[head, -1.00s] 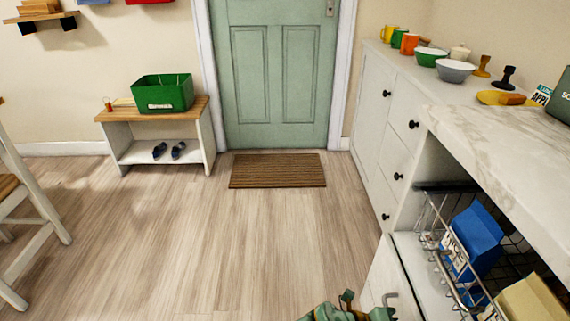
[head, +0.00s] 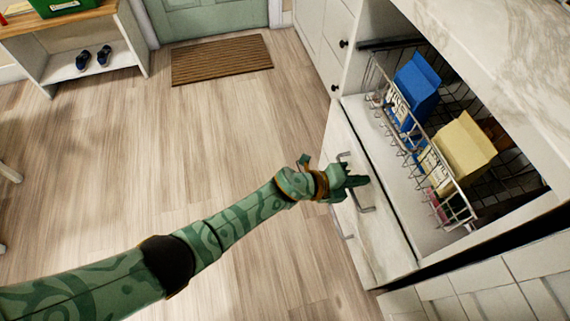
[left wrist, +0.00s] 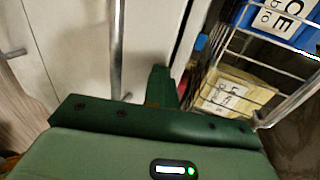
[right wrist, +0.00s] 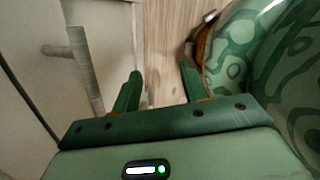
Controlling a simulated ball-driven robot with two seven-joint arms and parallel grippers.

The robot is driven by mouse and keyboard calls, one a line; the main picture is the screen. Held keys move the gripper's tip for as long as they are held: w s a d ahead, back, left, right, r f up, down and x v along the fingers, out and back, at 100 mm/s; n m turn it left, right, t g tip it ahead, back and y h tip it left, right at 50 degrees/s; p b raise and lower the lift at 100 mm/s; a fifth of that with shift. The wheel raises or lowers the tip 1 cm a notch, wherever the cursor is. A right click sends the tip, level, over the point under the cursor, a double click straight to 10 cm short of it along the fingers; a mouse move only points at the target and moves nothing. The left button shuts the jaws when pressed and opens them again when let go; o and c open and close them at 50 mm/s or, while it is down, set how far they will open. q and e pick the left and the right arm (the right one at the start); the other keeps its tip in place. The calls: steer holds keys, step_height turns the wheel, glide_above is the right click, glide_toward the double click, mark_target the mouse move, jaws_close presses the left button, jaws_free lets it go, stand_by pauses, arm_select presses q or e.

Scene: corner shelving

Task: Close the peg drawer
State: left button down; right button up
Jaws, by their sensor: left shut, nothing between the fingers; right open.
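A white front with metal bar handles (head: 364,197) stands low at the right in the head view, below the open bay. I cannot tell which part of this unit is the peg drawer, and no pegs show. My left gripper (head: 352,182) is shut and empty in front of this white front, close to the handles. In the left wrist view its fingers (left wrist: 160,88) are together beside a vertical metal bar, apparently not around it. My right gripper (right wrist: 158,88) shows only in the right wrist view. It is open and empty, with a grey bar handle on a pale front at its left.
A wire basket (head: 456,197) in the open bay holds a blue carton (head: 417,85) and a yellow carton (head: 465,150). The marble counter (head: 500,40) overhangs it. A brown doormat (head: 222,60) and a bench (head: 20,26) are at the back.

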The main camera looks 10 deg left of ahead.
arm_select(q)
steer(key=p+v, duration=0.7)
steer(key=v, duration=0.9)
steer(key=shift+a, duration=0.2)
arm_select(e)
steer(key=s+f+m+g+y, duration=0.1)
steer(key=s+f, duration=0.1)
steer(key=s, duration=0.7)
steer(key=s+f+m, duration=0.1)
steer(key=s+f, duration=0.2)
steer(key=s, duration=0.7)
steer(key=shift+a+f+m+g+y, duration=0.15)
steer(key=shift+f+m+g+y, duration=0.05)
steer(key=shift+m+g+y, duration=0.2)
arm_select(q)
steer(key=shift+f, duration=0.1)
